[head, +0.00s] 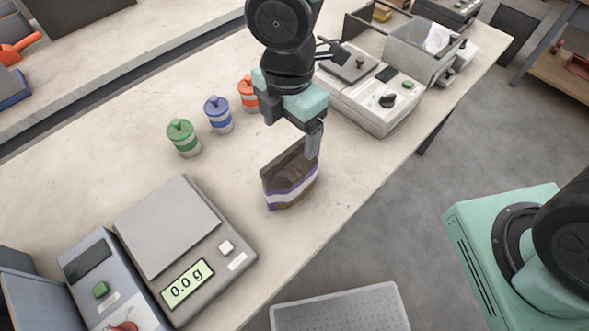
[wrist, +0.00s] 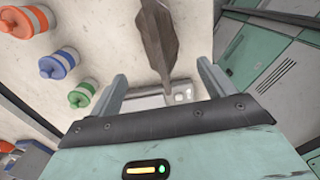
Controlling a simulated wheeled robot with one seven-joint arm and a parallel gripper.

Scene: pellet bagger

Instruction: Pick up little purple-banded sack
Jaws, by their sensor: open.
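The little purple-banded sack (head: 290,188) stands upright on the bench in the head view. It is dark brown, with a white and purple band around its lower part. In the wrist view the sack (wrist: 159,38) is seen from above as a narrow dark shape. My gripper (head: 293,135) is just above the sack, pointing down, and one finger overlaps its top edge in the head view.
A scale (head: 172,240) reading 0.0 g stands at the front left. Green (head: 183,138), blue (head: 218,114) and orange (head: 248,94) lidded jars stand left of my gripper. A sealer-like machine (head: 372,95) stands behind right. The bench edge is close on the sack's right.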

